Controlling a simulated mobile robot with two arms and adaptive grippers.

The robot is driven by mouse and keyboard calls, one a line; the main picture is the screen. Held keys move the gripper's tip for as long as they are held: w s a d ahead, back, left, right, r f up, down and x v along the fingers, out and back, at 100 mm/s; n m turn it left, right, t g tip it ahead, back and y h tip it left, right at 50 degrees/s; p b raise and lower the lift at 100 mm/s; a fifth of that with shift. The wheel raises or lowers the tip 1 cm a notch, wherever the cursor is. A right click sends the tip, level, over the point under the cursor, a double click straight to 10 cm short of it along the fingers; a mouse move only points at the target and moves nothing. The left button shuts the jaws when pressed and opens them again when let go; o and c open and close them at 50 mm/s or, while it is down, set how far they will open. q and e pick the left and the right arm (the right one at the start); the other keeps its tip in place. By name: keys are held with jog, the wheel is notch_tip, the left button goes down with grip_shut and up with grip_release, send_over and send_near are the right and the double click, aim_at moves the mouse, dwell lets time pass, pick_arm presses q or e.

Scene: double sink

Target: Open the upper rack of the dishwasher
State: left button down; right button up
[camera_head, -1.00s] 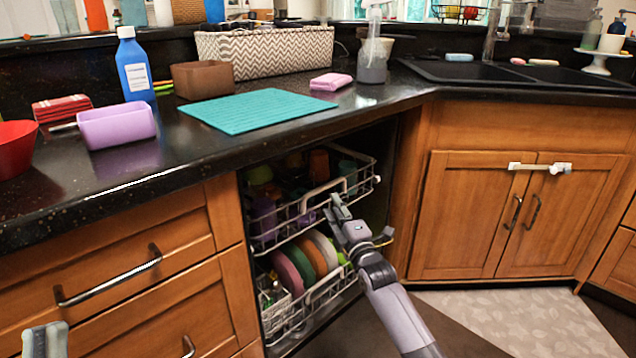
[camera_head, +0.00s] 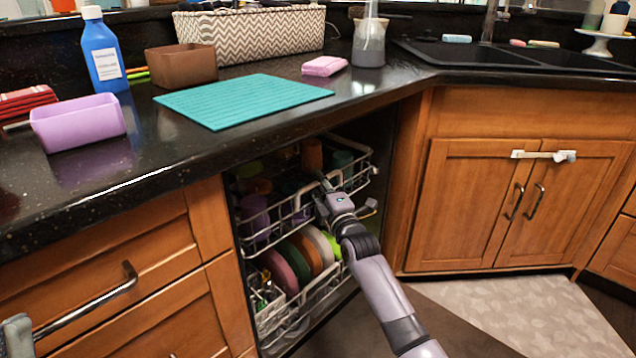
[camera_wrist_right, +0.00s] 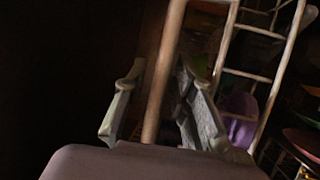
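The dishwasher stands open under the counter. Its white wire upper rack (camera_head: 268,236) sits inside the cavity, holding cups and bowls. My right gripper (camera_head: 324,188) is at the front of this rack, by its raised front handle. In the right wrist view its two fingers (camera_wrist_right: 158,105) are apart, with a pale bar of the rack (camera_wrist_right: 160,75) running between them. I cannot tell whether either finger touches the bar. The arm hides part of the rack front. My left gripper (camera_head: 16,336) shows only partly at the lower left edge.
The lower rack (camera_head: 290,328) holds several plates. Wooden drawers with a metal handle (camera_head: 90,305) are at left. Sink cabinet doors (camera_head: 480,200) are at right. The black counter above carries a teal mat (camera_head: 243,100) and a purple container (camera_head: 78,124). Floor at the lower right is clear.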

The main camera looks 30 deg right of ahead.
grip_shut()
dwell(0.6)
